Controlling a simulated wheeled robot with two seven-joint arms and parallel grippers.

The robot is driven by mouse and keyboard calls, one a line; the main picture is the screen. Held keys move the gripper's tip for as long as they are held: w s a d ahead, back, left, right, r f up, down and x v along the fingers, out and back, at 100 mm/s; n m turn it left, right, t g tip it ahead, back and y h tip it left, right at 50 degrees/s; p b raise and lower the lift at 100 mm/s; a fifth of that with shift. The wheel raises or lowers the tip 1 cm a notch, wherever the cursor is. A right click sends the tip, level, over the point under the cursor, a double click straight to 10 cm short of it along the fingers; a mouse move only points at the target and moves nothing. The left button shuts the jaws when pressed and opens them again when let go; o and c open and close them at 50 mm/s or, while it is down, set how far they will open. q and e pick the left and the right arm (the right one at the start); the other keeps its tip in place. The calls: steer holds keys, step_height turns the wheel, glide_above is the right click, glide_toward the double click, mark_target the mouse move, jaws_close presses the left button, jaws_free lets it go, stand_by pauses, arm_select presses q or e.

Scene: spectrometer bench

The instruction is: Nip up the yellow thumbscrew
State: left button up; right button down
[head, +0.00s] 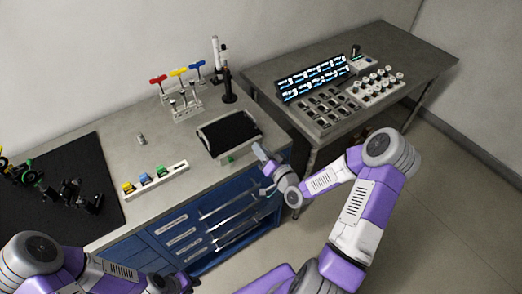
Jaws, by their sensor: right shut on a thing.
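A small yellow part (3,162), which looks like the yellow thumbscrew, shows at the far left edge, partly cut off, among dark optical mounts on the black breadboard (85,160). A green knob (28,163) is beside it. My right gripper (266,167) is at the bench's front right corner, far from the yellow part. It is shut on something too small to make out. My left gripper (182,282) is low at the bottom edge, in front of the blue drawers; its jaws are dark and unclear.
A rack (186,112) holds red, yellow and blue T-handles. A black-topped tray (228,135) and a white strip (172,178) with coloured blocks lie on the bench. A second table (420,60) carries a lit display (312,78).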

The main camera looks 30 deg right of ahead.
steer(key=m, duration=0.4)
steer(key=shift+m, duration=0.3)
steer(key=m+p, duration=0.1)
steer(key=m, duration=0.3)
steer(key=shift+m, duration=0.3)
steer(key=m+p, duration=0.1)
steer(key=m, duration=0.3)
steer(key=shift+m, duration=0.3)
steer(key=shift+m+p, duration=0.6)
steer(key=shift+m, duration=1.7)
steer(key=c, duration=1.1)
jaws_free()
